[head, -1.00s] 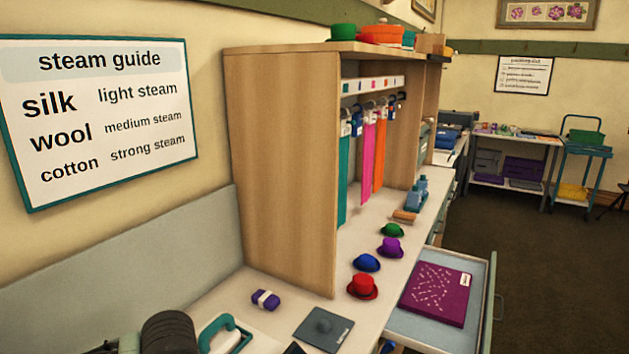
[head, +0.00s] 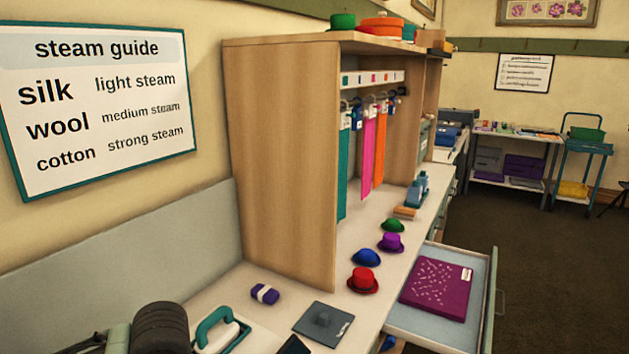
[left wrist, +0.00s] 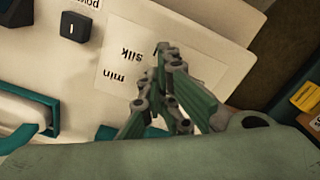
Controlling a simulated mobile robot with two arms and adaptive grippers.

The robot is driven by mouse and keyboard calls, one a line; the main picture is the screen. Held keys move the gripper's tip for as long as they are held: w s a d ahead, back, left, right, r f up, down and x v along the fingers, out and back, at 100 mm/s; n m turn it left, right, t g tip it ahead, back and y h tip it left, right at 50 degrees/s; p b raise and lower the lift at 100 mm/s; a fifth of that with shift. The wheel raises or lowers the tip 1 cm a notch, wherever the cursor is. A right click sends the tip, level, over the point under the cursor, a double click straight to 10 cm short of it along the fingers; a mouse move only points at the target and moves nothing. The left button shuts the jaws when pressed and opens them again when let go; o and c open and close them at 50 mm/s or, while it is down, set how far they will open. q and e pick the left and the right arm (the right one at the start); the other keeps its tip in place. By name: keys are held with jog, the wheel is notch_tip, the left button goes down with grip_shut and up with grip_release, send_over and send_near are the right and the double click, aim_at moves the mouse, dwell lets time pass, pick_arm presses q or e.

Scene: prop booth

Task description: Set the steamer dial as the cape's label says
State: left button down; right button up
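In the left wrist view a white panel carries a pale label (left wrist: 118,72) with upside-down words "min" and "silk". A dark knob (left wrist: 74,27) with a white mark sits beside a partly cut-off "power" label. My left gripper (left wrist: 162,50) is over this panel, its fingers close together with nothing visible between them; they hide part of the panel. In the head view, teal (head: 343,172), pink (head: 367,155) and orange (head: 379,148) capes hang in a wooden cabinet; their tags are too small to read. The steam guide (head: 100,105) pairs silk with light, wool with medium, cotton with strong steam.
A teal handle (head: 216,325) stands at the counter's front, near a purple block (head: 265,294) and a grey plate (head: 338,334). Red (head: 363,281), blue, purple and green hats line the counter. An open drawer (head: 400,317) holding a purple box juts out right.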

pick_arm(q)
jog(key=shift+a, duration=0.15)
jog(key=shift+s+b, duration=0.1)
jog(key=shift+b, duration=0.2)
notch_tip(320, 180, up, 6)
jog(key=p, duration=0.3)
jog(key=shift+d, duration=0.35)
